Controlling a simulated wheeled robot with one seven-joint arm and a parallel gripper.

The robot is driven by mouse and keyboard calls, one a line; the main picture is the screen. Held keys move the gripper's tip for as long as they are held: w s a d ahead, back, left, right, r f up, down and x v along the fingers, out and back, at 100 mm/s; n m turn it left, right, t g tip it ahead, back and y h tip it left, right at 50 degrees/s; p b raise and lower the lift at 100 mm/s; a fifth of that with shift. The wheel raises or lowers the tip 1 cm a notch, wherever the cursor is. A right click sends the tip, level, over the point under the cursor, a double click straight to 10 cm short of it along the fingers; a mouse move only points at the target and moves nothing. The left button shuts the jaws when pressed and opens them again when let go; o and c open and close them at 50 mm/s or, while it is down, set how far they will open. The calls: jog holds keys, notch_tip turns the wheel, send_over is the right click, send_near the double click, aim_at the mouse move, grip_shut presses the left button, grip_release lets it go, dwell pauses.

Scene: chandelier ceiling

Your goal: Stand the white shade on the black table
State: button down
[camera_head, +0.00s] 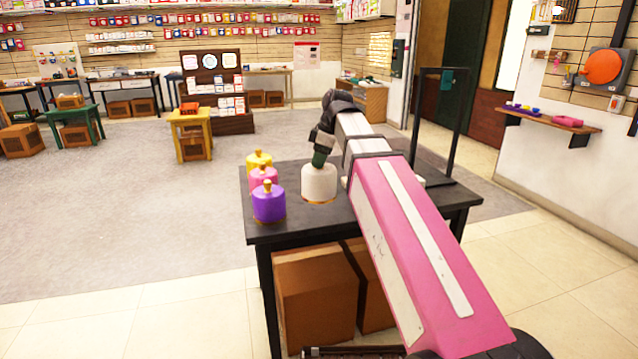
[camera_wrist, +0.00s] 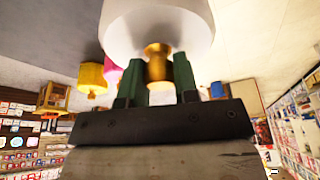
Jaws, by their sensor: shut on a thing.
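The white shade (camera_head: 319,184) is upright at the black table (camera_head: 305,222), over its top near the back middle. Whether its gold bottom rim touches the tabletop or hangs just above it, I cannot tell. My gripper (camera_head: 320,158) is above the shade, pointing down. In the wrist view, the green fingers of my gripper (camera_wrist: 158,75) are shut on the gold knob of the white shade (camera_wrist: 155,25), whose body fills the top of that picture.
Yellow (camera_head: 258,161), pink (camera_head: 263,178) and purple (camera_head: 268,203) shades stand in a row on the table's left side. A black upright frame (camera_head: 456,130) rises at the table's right. Bare tabletop lies in front of the white shade. Brown boxes (camera_head: 315,295) sit beneath.

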jog(key=w+f, duration=0.8)
jog(key=f, duration=0.1)
jog(key=shift+f, duration=0.1)
dwell(0.3)
jog(key=c, duration=0.9)
grip_release()
jog(key=shift+o, duration=0.2)
jog(key=v, duration=1.2)
